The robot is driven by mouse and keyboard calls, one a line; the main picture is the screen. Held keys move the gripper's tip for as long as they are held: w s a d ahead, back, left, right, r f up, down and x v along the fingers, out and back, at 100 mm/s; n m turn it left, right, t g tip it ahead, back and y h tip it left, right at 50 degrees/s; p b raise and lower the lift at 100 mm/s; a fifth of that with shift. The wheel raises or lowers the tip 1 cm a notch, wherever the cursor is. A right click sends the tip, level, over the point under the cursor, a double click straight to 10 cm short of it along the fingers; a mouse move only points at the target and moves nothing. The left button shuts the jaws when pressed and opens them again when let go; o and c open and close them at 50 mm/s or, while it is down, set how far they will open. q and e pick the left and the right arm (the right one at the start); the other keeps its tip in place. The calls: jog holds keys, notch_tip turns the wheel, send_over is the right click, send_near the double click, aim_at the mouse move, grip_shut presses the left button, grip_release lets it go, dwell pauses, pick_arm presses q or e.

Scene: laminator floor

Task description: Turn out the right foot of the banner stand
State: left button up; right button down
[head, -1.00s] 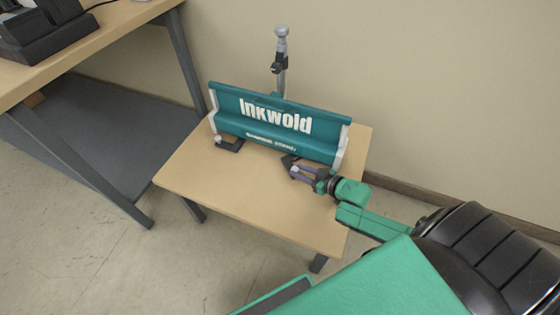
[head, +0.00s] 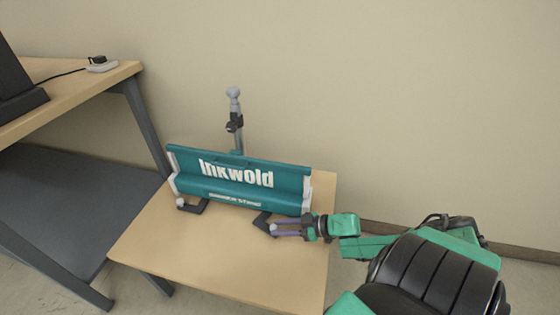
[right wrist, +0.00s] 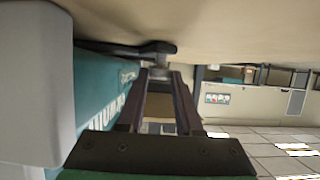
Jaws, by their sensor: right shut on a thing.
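The banner stand (head: 240,185) is a teal case marked "Inkwold" with pale end caps, upright on a small wooden table (head: 170,250). Its black left foot (head: 196,208) sticks out in front as an angled bar. Its black right foot (head: 261,219) shows in front of the case's right half. My right gripper (head: 274,228) comes in from the right, low over the table, shut on the right foot. In the right wrist view the fingertips (right wrist: 159,72) meet the dark foot (right wrist: 155,47), with the teal case at left. The fingers hide part of the foot. My left gripper is not in view.
A grey post (head: 235,120) with a clamp rises behind the case. A larger desk (head: 75,85) with black equipment stands at left, over a grey lower shelf (head: 60,210). The wall is close behind. The small table's front is clear.

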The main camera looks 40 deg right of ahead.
jog(key=shift+f, duration=0.1)
jog(key=c, duration=0.6)
grip_release()
